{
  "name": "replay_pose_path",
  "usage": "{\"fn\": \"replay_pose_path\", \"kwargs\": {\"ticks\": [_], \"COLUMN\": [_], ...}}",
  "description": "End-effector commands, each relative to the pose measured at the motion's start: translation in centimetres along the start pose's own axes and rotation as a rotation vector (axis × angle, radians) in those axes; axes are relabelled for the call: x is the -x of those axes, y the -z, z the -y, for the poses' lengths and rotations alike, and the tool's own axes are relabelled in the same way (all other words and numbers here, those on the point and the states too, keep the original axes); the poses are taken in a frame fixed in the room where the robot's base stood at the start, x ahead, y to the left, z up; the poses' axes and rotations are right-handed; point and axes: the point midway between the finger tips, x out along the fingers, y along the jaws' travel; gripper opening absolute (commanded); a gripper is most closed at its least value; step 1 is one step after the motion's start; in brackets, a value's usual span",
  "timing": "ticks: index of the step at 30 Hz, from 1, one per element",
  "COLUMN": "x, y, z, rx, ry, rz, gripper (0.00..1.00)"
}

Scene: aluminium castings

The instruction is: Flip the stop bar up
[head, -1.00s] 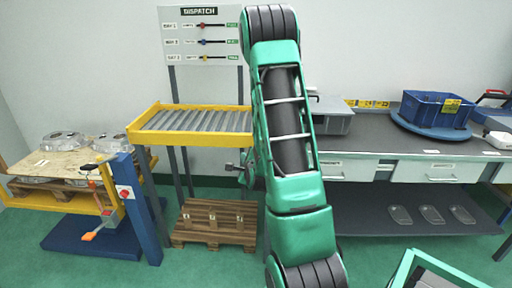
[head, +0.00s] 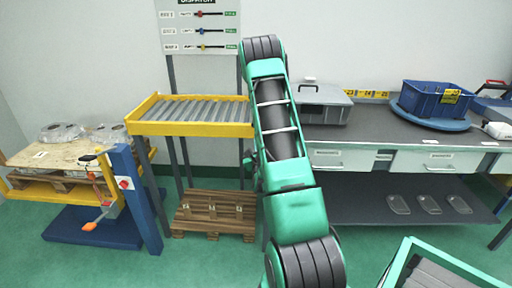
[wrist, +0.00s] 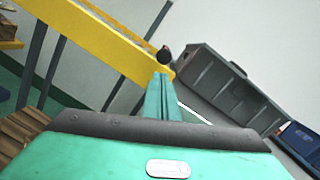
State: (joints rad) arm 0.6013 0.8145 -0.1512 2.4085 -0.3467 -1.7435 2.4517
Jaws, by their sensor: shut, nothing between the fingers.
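The roller conveyor (head: 190,130) has a yellow frame and grey rollers, left of my arm in the head view. Its yellow beam (wrist: 105,42) runs diagonally across the wrist view. A black round knob (wrist: 163,53) shows at the beam's right end and may belong to the stop bar; the bar itself I cannot make out clearly. My gripper (wrist: 162,80) is shut and empty, its green fingertips just below the knob in the wrist view. I cannot tell whether they touch it. In the head view my arm mostly hides the gripper and the conveyor's right end.
A grey lidded case (head: 322,104) and a blue bin (head: 434,103) on a turntable stand on the workbench (head: 380,128) at right. A wooden pallet (head: 213,215) lies under the conveyor. A blue lift post (head: 136,198) with a loaded pallet is at left.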

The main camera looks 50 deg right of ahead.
Motion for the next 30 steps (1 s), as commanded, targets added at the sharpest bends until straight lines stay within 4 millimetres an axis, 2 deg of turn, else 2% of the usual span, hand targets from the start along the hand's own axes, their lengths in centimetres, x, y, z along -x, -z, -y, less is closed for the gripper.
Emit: {"fn": "replay_pose_path", "kwargs": {"ticks": [3, 9, 20, 21, 30], "x": [-1.8, -3.6, -3.9, -3.4, -4.2], "y": [0.0, 0.0, 0.0, -0.2, -0.4], "z": [0.1, 0.1, 0.2, -0.3, 1.4], "rx": [0.0, 0.001, 0.003, 0.0, 0.003], "ry": [0.002, 0.002, 0.001, 0.0, 0.014], "rz": [0.002, 0.0, -0.001, -0.001, -0.005], "gripper": [0.0, 0.0, 0.0, 0.0, 0.0]}}
